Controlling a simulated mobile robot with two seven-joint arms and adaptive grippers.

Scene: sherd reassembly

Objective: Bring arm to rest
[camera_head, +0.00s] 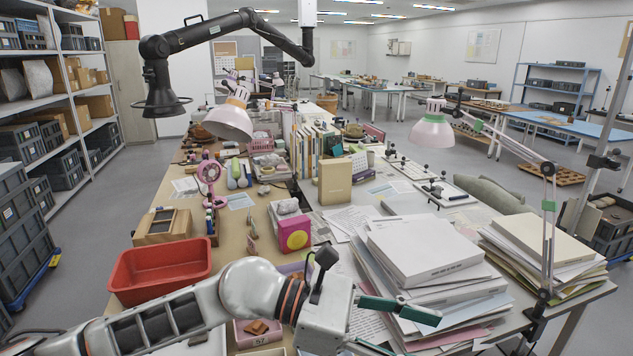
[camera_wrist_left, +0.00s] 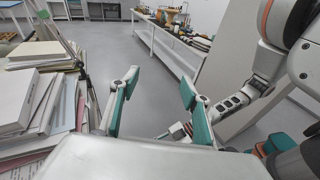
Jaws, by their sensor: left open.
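My left gripper (camera_head: 415,336) reaches in from the lower left over the front of the worktable, beside the large paper stack. Its two green fingers are spread apart with nothing between them. The fingers also show open and empty in the left wrist view (camera_wrist_left: 160,82), with grey floor beyond them. My right arm (camera_wrist_left: 235,103) shows at the right of the left wrist view, bent downward. Its end is small and partly hidden behind a left finger, so its jaw state is unclear.
A tall paper stack (camera_head: 425,255) stands close to the left gripper, with another stack (camera_head: 540,245) at right. A red bin (camera_head: 160,270), a pink-and-yellow box (camera_head: 293,234) and a pink tray (camera_head: 245,338) lie near the arm. A clamp lamp (camera_head: 548,225) stands at the right edge.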

